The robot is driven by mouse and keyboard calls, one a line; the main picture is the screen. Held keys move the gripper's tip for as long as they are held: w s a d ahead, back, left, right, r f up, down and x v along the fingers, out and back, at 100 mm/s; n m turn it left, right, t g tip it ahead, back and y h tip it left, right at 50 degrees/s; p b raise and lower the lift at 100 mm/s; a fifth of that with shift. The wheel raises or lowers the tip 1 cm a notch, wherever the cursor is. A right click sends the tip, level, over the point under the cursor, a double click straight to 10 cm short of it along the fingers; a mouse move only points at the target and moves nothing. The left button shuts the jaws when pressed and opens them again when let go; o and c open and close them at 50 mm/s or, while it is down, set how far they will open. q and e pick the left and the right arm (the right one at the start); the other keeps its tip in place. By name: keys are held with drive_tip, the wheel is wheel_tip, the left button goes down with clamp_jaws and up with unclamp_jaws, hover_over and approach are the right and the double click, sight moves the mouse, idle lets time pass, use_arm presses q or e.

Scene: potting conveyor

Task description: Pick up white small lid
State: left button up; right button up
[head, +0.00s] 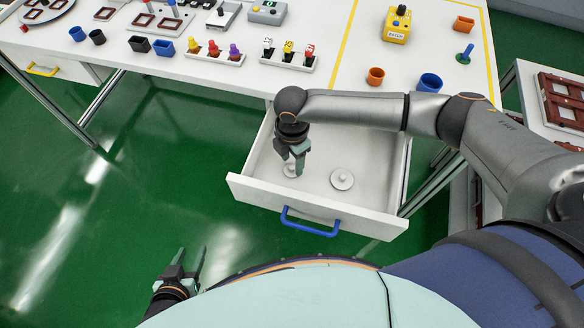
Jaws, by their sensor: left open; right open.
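A white small lid (290,171) lies on the floor of the open white drawer (345,214), partly hidden by my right gripper. My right gripper (292,162) points down into the drawer, open, with its fingertips at the small lid. Whether the fingers touch it, I cannot tell. A larger white lid (342,180) with a round knob lies to the right in the same drawer. My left gripper (184,262) is open and empty above the green floor, well outside the drawer at the lower left.
The drawer has a blue handle (310,222) on its front wall. It extends from under the white table (340,73), which holds pots, pegs and small devices. A side table (548,130) with brown trays stands at right. The green floor at left is clear.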

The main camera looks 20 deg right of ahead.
drive_tip(key=shift+f, duration=0.8)
drive_tip(key=shift+c, duration=0.2)
clamp_jaws()
